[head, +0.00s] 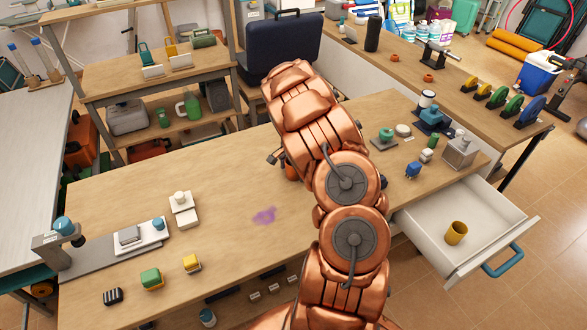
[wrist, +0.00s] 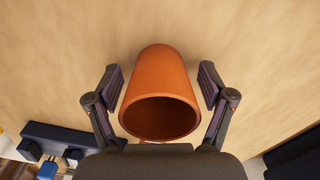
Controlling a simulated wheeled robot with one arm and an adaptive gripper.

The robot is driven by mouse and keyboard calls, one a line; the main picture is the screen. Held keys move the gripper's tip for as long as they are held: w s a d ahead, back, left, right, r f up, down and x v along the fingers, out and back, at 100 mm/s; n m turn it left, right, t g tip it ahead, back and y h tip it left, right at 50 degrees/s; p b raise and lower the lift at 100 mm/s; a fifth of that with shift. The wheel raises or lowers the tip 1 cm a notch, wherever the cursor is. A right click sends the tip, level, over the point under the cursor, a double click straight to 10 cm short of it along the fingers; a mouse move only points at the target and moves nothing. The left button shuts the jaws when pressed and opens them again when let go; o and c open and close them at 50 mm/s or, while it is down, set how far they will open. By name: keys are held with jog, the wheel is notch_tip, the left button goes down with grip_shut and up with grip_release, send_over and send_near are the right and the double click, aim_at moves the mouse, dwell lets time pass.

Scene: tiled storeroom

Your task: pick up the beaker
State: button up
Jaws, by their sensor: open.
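The orange beaker (wrist: 160,78) lies between the two fingers of my gripper (wrist: 161,75) in the wrist view. Its dark open mouth faces the camera and the fingers stand apart on either side, with a visible gap at each. In the head view, only a small orange part of it (head: 291,173) shows beside my copper arm, over the wooden workbench (head: 225,200). My arm hides the rest of it and most of my gripper. My gripper is open.
A dark blue case (head: 280,45) stands behind my arm. Small blocks and a scale (head: 140,237) sit at the left of the bench.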

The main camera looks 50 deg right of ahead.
jog(key=c, duration=1.1)
jog(key=shift+c, duration=0.2)
jog(key=shift+r, duration=0.15)
